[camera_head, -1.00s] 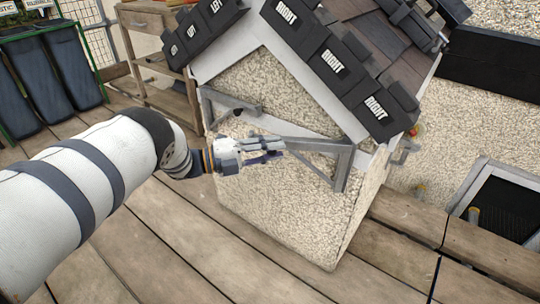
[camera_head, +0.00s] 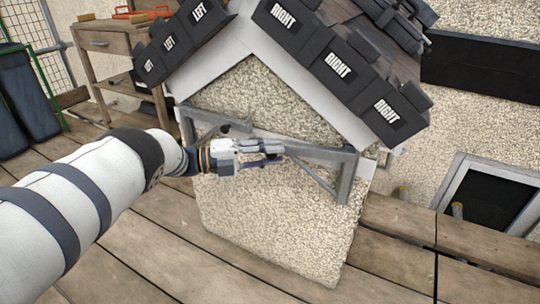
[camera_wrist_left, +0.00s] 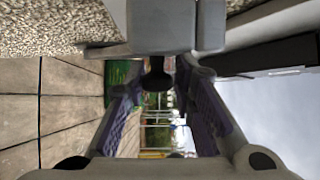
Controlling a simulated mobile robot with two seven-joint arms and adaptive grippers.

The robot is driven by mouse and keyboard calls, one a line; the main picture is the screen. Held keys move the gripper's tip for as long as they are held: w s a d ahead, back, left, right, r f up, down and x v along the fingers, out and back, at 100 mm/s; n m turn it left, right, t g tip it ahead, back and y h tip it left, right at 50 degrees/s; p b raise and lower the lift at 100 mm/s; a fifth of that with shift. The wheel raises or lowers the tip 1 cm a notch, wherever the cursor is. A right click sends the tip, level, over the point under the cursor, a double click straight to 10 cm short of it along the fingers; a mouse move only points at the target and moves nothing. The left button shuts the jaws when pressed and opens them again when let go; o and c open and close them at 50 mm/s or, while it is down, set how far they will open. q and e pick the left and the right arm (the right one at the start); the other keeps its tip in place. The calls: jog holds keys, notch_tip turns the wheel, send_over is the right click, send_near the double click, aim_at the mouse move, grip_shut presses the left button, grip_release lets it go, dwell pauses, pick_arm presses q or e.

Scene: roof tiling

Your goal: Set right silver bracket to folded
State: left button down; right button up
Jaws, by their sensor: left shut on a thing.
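The right silver bracket (camera_head: 345,172) is mounted at the right corner of the small house's gable wall. Its bar reaches left across the front of the wall, with a diagonal brace below. My left gripper (camera_head: 280,149) is shut at the bar's left end, in front of the wall. In the left wrist view, grey metal (camera_wrist_left: 178,38) with a dark knob (camera_wrist_left: 157,78) sits at the fingertips, between the purple-padded fingers. The exact contact is partly hidden. A second silver bracket (camera_head: 187,125) is on the left of the wall. My right gripper is not in view.
Black roof tiles labelled RIGHT (camera_head: 338,66) and LEFT (camera_head: 199,14) overhang the gable. A wooden workbench (camera_head: 105,40) stands behind at the left, with dark bins (camera_head: 30,95) beside it. The plank deck (camera_head: 170,255) in front is clear.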

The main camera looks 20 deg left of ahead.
pick_arm(q)
jog(key=shift+s+a+f, duration=0.1)
jog(key=shift+f, duration=0.3)
jog(key=c, duration=1.5)
grip_release()
jog(key=shift+o, duration=0.3)
jog(key=shift+r, duration=0.15)
jog(key=v, duration=1.2)
jog(key=shift+c, duration=0.5)
